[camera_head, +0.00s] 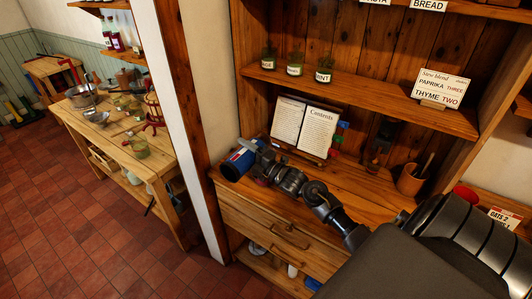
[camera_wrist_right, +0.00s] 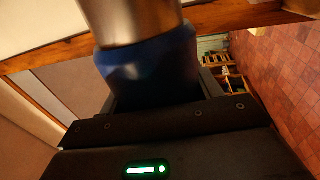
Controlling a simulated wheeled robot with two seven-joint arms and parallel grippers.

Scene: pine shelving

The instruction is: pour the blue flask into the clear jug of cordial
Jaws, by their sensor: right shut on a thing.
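My right gripper (camera_head: 258,158) is shut on the blue flask (camera_head: 235,166) at the left end of the pine counter. In the head view the flask looks tilted, with a pale band at its upper end. In the right wrist view the flask (camera_wrist_right: 150,65) shows its blue body and a bare metal part, close against the gripper. A small pinkish patch shows just below the gripper in the head view; I cannot tell whether it is the jug of cordial. I cannot make out the clear jug for certain. My left gripper is not in view.
An open book (camera_head: 304,127) stands at the back of the counter (camera_head: 345,192). A brown utensil pot (camera_head: 411,180) and a red bowl (camera_head: 465,194) are to the right. Small labelled jars (camera_head: 295,62) stand on the shelf above. A wooden table (camera_head: 158,165) is at left.

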